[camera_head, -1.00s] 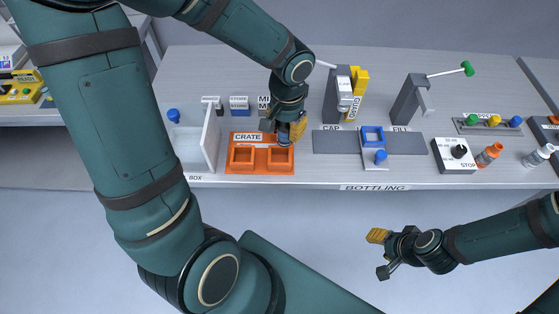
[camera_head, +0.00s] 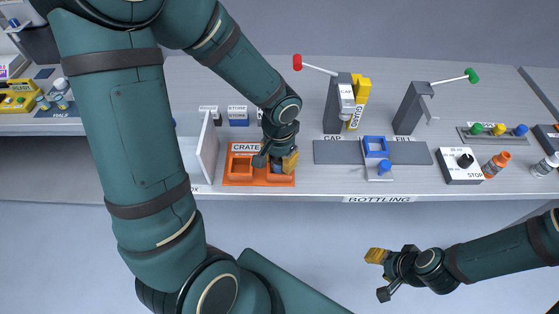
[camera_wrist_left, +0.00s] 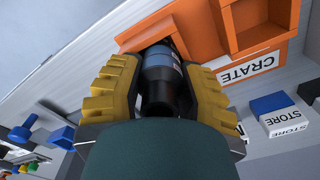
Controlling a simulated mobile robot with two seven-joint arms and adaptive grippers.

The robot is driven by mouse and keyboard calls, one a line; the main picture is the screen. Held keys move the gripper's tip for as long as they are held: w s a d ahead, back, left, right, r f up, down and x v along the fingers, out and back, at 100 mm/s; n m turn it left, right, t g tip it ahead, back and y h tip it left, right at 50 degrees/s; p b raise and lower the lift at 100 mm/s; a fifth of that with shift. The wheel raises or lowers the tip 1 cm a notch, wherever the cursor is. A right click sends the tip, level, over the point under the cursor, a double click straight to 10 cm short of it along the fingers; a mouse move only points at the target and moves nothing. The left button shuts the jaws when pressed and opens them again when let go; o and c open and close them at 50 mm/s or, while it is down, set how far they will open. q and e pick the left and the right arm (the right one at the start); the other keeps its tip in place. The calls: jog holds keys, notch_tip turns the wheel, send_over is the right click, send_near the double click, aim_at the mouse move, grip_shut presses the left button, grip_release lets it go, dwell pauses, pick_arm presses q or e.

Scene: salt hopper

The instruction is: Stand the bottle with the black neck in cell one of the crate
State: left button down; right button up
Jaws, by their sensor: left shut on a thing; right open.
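My left gripper (camera_head: 283,163) is shut on the bottle with the black neck. In the left wrist view the yellow fingers of the left gripper (camera_wrist_left: 158,90) close on both sides of the bottle (camera_wrist_left: 160,70), with its black neck toward the palm. The orange crate (camera_head: 231,182) is at the bench's front edge. The gripper and bottle are over its right-hand cell; whether the bottle touches the floor is hidden. The left-hand cell (camera_head: 241,172) looks empty. The crate also shows in the left wrist view (camera_wrist_left: 198,28). My right gripper (camera_head: 379,275) is open and empty, in front of the bench.
A white-walled box (camera_head: 201,150) stands left of the crate. Blue store blocks (camera_head: 238,116) are behind it. The cap press (camera_head: 338,105), fill stand (camera_head: 408,108) and blue carriage (camera_head: 375,147) on a grey track are to the right.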

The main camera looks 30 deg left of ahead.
pick_arm(q)
jog(key=shift+f, duration=0.1)
jog(key=shift+f, duration=0.1)
jog(key=c, duration=1)
grip_release()
jog(key=shift+f, duration=0.1)
jog(key=o, duration=0.4)
jog(key=shift+r, duration=0.35)
notch_tip(320, 180, up, 12)
jog(key=p, duration=0.3)
jog(key=shift+s+f, duration=0.1)
